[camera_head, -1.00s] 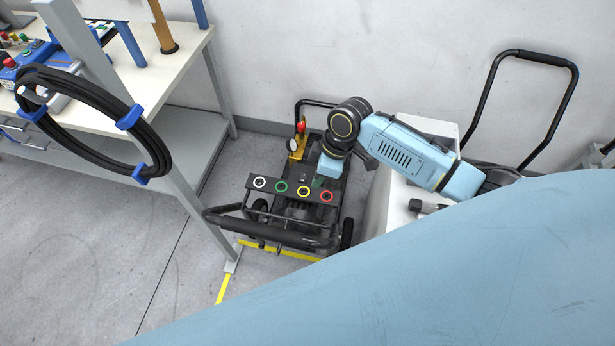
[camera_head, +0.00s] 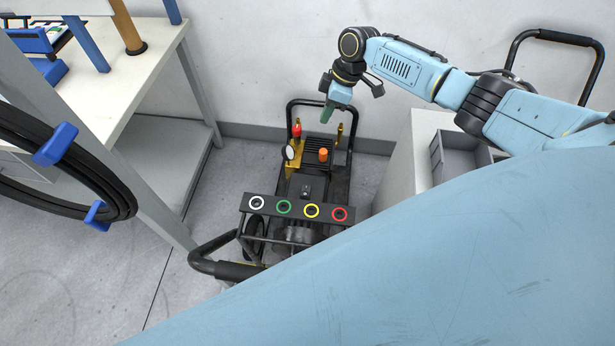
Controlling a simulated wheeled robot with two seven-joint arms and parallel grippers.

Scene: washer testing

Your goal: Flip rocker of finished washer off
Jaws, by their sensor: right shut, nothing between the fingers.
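The washer (camera_head: 345,172) is a black wheeled cart standing on the floor between a workbench and a pale cabinet. It carries a pressure gauge (camera_head: 289,152), a red knob (camera_head: 297,130), an orange cap (camera_head: 323,154) and a bar with white, green, yellow and red rings. A small dark box (camera_head: 305,190) sits behind the bar; I cannot tell if it is the rocker or its position. My right gripper (camera_head: 327,114) is shut and empty, its greenish tip pointing down above the washer's rear part, apparently apart from it. My left gripper is not in view.
A white workbench (camera_head: 130,85) and a black hose coil (camera_head: 75,165) with blue clips stand at the left. A pale cabinet (camera_head: 398,170) with a grey bin (camera_head: 455,158) is close on the right. My blue body covers the lower right.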

